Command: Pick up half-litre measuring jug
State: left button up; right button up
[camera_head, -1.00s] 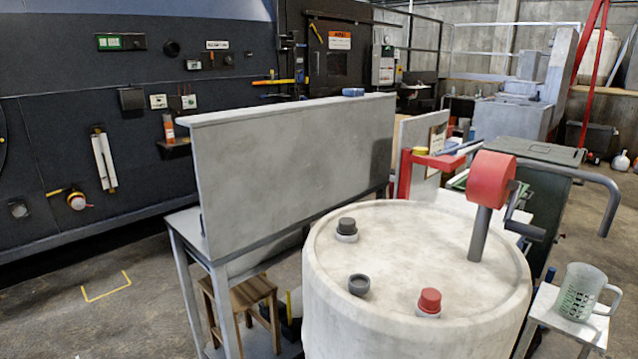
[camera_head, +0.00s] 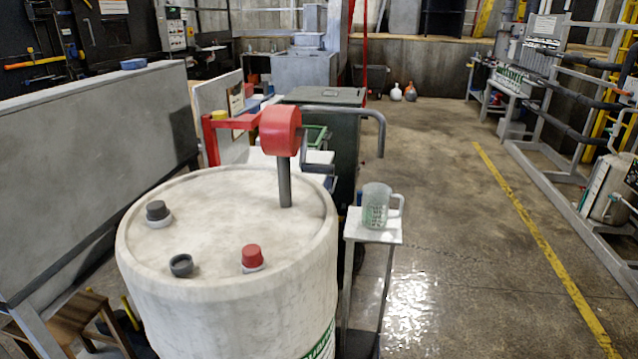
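The measuring jug (camera_head: 376,207) is clear, with green markings and a handle on its right side. It stands upright on a small white stand (camera_head: 357,229) just right of the large drum. Nothing touches or covers it in this view. Neither of my grippers shows in the head view.
A large whitish drum (camera_head: 215,225) with caps and a red-headed crank pump (camera_head: 281,130) stands left of the stand. A dark green bin (camera_head: 325,97) is behind. Open floor (camera_head: 470,240) with a yellow line lies to the right, before a metal rack (camera_head: 560,130).

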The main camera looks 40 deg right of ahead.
aim_at(376, 201)
jog(key=z, duration=1.6)
jog(key=k+l, duration=0.1)
jog(key=l, duration=0.2)
jog(key=l+u, duration=0.15)
jog(key=l, duration=0.15)
jog(key=k+l, duration=0.15)
jog(key=l, duration=0.15)
jog(key=l+u, duration=0.45)
jog(key=l, duration=0.45)
jog(key=l+u, duration=0.25)
jog(key=l, duration=0.15)
jog(key=i+l+u, duration=0.1)
jog(key=l+u, duration=0.15)
jog(key=l, duration=0.2)
jog(key=i+l+u, duration=0.55)
jog(key=l, duration=0.2)
